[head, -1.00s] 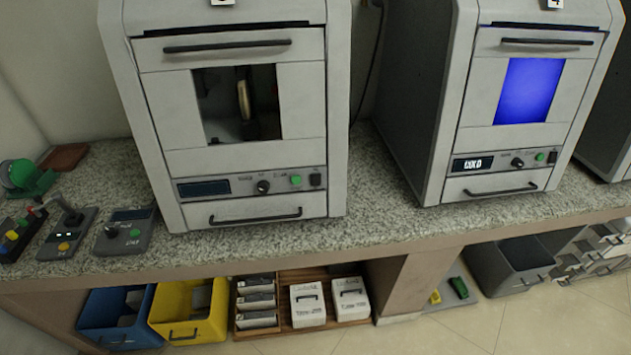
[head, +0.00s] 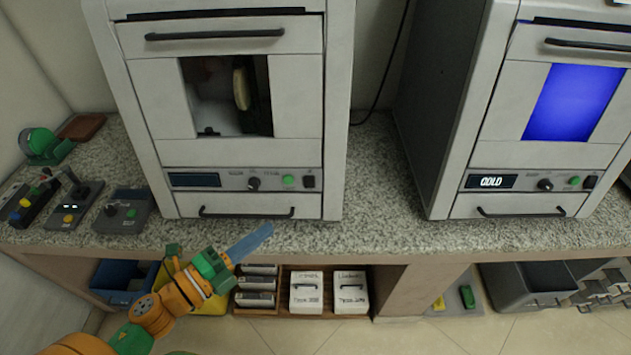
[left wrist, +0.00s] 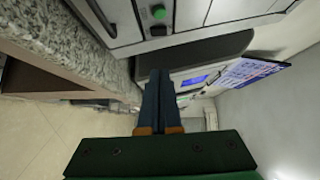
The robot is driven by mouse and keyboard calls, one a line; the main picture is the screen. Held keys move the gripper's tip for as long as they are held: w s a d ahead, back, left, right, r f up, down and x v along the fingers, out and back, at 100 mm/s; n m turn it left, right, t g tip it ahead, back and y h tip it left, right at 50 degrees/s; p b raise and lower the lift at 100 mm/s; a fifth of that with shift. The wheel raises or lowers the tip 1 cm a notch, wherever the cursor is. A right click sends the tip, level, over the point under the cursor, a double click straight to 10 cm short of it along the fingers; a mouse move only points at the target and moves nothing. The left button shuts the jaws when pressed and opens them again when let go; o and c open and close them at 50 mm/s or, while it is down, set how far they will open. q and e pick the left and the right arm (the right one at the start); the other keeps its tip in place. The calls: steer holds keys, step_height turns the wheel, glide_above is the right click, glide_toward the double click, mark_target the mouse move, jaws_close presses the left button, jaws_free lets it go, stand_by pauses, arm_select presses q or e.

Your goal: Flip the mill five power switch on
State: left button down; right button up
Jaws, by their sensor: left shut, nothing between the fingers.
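The left grey mill (head: 300,140) has a dark window and a blank display; its number label is outside the current view. Its panel has a knob, a green button (head: 289,181) and a small black power switch (head: 309,181) at the right end. In the left wrist view, the green button (left wrist: 158,12) and black switch (left wrist: 158,30) show sideways near the top. My left gripper (head: 268,229) is shut and empty, in front of the counter edge, below the mill's bottom handle and apart from the switch. Its closed fingers (left wrist: 160,75) point forward. My right gripper is not in view.
A second mill (head: 450,120) stands to the right, with a blue window and a display reading COLD. Small control boxes (head: 123,212) sit on the speckled counter (head: 370,200) at left. Bins and white boxes (head: 307,290) fill the shelf below. Counter between the mills is clear.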

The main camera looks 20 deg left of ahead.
arm_select(q)
steer(key=p, duration=0.3)
glide_toward(315, 180)
steer(key=w+d, duration=0.2)
steer(key=d, duration=0.2)
steer(key=w, duration=0.1)
steer(key=w+a, duration=0.1)
steer(key=w, duration=0.1)
steer(key=shift+w+a+f, duration=0.1)
steer(key=shift+a+f, duration=0.1)
steer(key=shift+f, duration=0.05)
steer(key=shift+r, duration=0.1)
